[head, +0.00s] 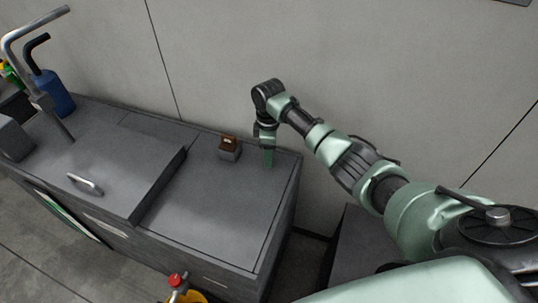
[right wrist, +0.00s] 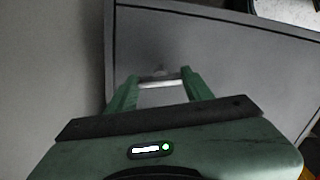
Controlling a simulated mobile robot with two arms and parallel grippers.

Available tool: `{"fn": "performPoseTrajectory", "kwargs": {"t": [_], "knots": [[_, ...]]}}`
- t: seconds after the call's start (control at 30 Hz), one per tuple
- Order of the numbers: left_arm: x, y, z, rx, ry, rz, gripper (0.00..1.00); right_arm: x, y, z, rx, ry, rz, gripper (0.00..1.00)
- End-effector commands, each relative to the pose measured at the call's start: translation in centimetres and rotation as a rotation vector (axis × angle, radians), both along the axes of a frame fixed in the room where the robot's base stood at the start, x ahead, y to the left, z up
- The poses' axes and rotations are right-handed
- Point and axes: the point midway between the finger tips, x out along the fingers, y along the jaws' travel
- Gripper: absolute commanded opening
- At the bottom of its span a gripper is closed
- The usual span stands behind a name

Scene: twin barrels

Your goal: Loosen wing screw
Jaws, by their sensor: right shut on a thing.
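The wing screw (right wrist: 161,83) shows in the right wrist view as a small pale grey bar between my green fingertips, with a small knob just beyond it. My right gripper (right wrist: 161,86) is shut on this bar, a finger at each end. In the head view my right gripper (head: 268,158) points down at the back right corner of the grey cabinet top (head: 215,205). There the fingers hide the screw. My left gripper is in neither view.
A small brown and grey block (head: 229,148) stands left of my right gripper. A raised lid with a handle (head: 86,184), a bent metal pipe (head: 40,98) and a blue bottle (head: 54,94) are farther left. A yellow container with a red cap (head: 176,280) is in front. A wall rises behind.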

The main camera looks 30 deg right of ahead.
Motion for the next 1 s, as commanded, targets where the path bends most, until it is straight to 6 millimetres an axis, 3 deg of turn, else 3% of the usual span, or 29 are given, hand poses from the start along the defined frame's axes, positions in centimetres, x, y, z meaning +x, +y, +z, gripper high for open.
{"fn": "performPoseTrajectory", "kwargs": {"t": [0.1, 0.17, 0.47, 1.0], "knots": [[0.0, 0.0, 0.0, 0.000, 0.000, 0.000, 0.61, 0.0, 0.4, -0.1, 0.007, 0.002, -0.264, 0.29], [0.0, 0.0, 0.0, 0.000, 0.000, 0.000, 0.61, 0.0, 0.3, -0.1, 0.004, 0.002, -0.309, 0.29], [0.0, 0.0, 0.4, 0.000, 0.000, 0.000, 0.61, 0.0, 0.2, 0.3, 0.003, 0.000, -0.302, 0.29], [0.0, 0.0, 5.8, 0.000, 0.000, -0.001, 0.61, 0.1, 0.1, 5.4, 0.003, -0.003, -0.302, 0.29]]}}
